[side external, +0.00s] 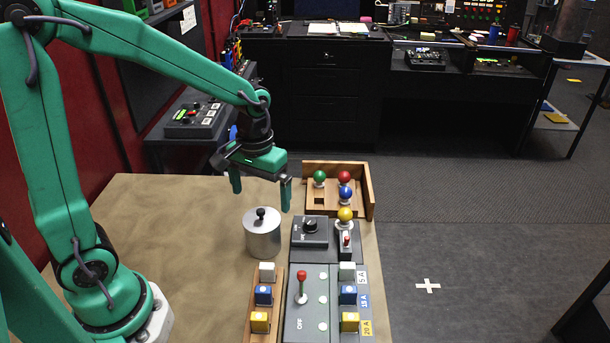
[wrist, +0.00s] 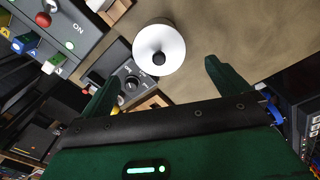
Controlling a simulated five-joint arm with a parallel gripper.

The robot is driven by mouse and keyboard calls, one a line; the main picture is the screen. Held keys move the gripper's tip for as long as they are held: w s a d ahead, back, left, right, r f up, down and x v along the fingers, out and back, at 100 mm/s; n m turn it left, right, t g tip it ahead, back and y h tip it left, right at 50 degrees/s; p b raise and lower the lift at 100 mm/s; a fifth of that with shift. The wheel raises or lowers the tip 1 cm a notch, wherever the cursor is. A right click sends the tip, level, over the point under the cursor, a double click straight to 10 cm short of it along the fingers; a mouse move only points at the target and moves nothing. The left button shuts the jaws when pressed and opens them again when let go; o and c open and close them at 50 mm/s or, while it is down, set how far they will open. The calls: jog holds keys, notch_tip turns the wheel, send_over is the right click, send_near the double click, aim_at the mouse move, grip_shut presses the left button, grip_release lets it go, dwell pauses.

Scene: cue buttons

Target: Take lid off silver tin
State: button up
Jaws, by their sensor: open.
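The silver tin (side external: 262,238) stands upright on the table, left of the grey control boxes. Its lid (side external: 262,219) is on it, with a black knob (side external: 262,212) in the middle. In the wrist view the round lid (wrist: 165,38) is seen from above, its black knob (wrist: 159,58) near the lid's lower edge. My gripper (side external: 261,196) is open and empty, above the tin and apart from it. In the wrist view the two fingers of my gripper (wrist: 160,80) are spread wide, with the tin beyond their tips.
Right of the tin is a grey box with a black dial (side external: 310,227). A red-knobbed lever (side external: 301,285) stands on a panel nearer the front, beside coloured blocks. A wooden tray with coloured balls (side external: 368,190) stands behind. The table left of the tin (side external: 180,220) is clear.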

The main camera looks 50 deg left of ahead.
aim_at(262, 209)
jog(key=shift+f, duration=2.6)
jog(key=c, duration=0.9)
jog(key=shift+c, duration=0.2)
jog(key=shift+r, duration=0.15)
jog(key=shift+r, duration=0.9)
notch_tip(262, 209, up, 2)
jog(key=shift+r, duration=0.15)
jog(key=s+d+r, duration=0.6)
jog(key=d, duration=0.4)
jog(key=shift+r, duration=0.35)
